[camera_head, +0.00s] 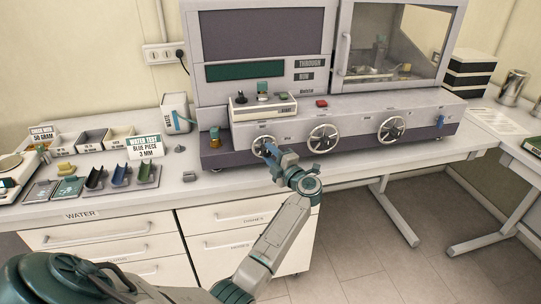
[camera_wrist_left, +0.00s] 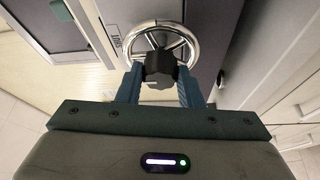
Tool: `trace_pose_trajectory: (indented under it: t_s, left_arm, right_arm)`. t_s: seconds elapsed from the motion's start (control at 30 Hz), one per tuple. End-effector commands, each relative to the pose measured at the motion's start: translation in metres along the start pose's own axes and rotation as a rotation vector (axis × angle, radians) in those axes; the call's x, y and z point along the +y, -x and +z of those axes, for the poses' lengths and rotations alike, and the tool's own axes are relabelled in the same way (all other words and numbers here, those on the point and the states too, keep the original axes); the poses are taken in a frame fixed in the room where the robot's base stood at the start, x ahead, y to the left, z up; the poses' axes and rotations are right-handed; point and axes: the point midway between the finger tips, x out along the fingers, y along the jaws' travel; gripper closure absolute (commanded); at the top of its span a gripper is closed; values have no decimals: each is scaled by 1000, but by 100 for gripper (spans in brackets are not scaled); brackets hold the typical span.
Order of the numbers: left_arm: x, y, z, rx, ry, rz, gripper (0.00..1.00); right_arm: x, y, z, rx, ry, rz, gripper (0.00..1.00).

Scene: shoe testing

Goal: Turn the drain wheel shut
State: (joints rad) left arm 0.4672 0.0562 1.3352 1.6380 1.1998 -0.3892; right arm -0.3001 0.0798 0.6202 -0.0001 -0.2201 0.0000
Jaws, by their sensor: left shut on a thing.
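Three round metal hand wheels sit in a row on the machine's front panel; the small labels above them are too small to read, so I cannot tell by label which is the drain wheel. My left gripper (camera_head: 271,151) is at the leftmost wheel (camera_head: 260,142) and partly covers it. In the left wrist view this wheel (camera_wrist_left: 162,24) shows its shiny rim and spokes. My left gripper (camera_wrist_left: 160,83) is shut on its dark hub (camera_wrist_left: 160,64). The middle wheel (camera_head: 323,138) and the right wheel (camera_head: 391,130) are untouched. My right gripper is not in view.
The testing machine (camera_head: 350,109) stands on a long white bench (camera_head: 215,184). A red button (camera_head: 321,103) is on its ledge. Left of it are a white jug (camera_head: 175,113), a water test sign (camera_head: 145,147) and several small trays. Drawers (camera_head: 245,243) are below the bench.

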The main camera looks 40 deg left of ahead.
Motion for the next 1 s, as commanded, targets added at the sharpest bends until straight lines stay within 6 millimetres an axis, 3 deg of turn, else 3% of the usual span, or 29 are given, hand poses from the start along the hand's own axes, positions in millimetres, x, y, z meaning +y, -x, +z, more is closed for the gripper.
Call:
trace_pose_trajectory:
  t_s: [0.03,0.07,0.13,0.17,0.43,0.57,1.0]
  left_arm:
    - [-2,0,0,0,0,-3,90]
    - [-2,0,0,0,0,-3,61]
    - [-2,0,0,0,0,-2,47]
    - [-1,0,0,0,0,-2,45]
    - [-1,1,0,0,0,-1,45]
    - [-3,12,1,-2,2,-2,45]
    - [-4,93,1,-2,1,-4,45]
  right_arm:
    - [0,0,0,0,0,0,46]
    - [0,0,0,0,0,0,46]
    - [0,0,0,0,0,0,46]
    - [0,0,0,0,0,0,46]
    - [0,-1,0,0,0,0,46]
    - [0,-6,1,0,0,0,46]
    - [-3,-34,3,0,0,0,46]
